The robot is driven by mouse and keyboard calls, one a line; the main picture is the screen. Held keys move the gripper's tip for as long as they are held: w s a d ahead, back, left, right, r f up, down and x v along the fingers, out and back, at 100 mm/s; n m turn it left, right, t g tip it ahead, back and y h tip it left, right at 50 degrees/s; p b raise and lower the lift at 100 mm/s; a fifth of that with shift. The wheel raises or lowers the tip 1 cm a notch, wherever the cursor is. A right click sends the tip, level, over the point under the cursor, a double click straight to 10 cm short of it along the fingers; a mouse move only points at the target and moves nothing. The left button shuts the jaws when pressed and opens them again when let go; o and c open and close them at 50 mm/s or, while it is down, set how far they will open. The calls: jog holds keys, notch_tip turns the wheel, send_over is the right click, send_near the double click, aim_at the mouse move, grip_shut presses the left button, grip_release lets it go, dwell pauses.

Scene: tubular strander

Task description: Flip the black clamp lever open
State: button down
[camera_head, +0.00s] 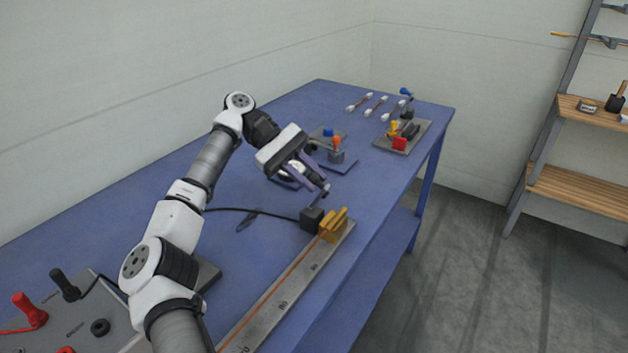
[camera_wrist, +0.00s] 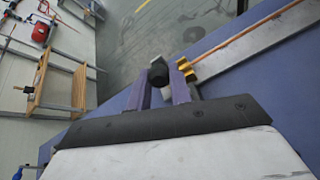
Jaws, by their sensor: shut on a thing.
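The black clamp lever stands up from a dark block (camera_head: 312,218) at the far end of a long grey scale bar (camera_head: 285,283), beside a yellow block (camera_head: 334,224). The lever's dark end (camera_wrist: 158,71) shows between the purple fingers in the wrist view. My gripper (camera_head: 318,183) is above the dark block, its fingers closed around the lever's upper end. The fingertips also show in the wrist view (camera_wrist: 161,78). The fingers partly hide the lever, so its exact tilt is hard to tell. The yellow block (camera_wrist: 187,70) is just right of the fingers there.
A dark cable (camera_head: 250,210) runs across the blue table to the dark block. Small fixtures with an orange knob (camera_head: 336,142) and a red block (camera_head: 400,144) stand farther back. A panel with red and black plugs (camera_head: 80,315) is front left. Wooden shelves (camera_head: 575,190) stand right.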

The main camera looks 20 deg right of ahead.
jog(key=shift+w+a+f+g+h, duration=0.15)
jog(key=shift+w+a+g+h, duration=0.4)
jog(key=shift+w+g+h, duration=0.4)
jog(key=shift+s+g, duration=0.2)
jog(key=shift+g, duration=0.05)
jog(key=c, duration=1.3)
grip_release()
jog(key=shift+o, duration=0.2)
notch_tip(320, 180, up, 20)
jog(key=p, duration=0.8)
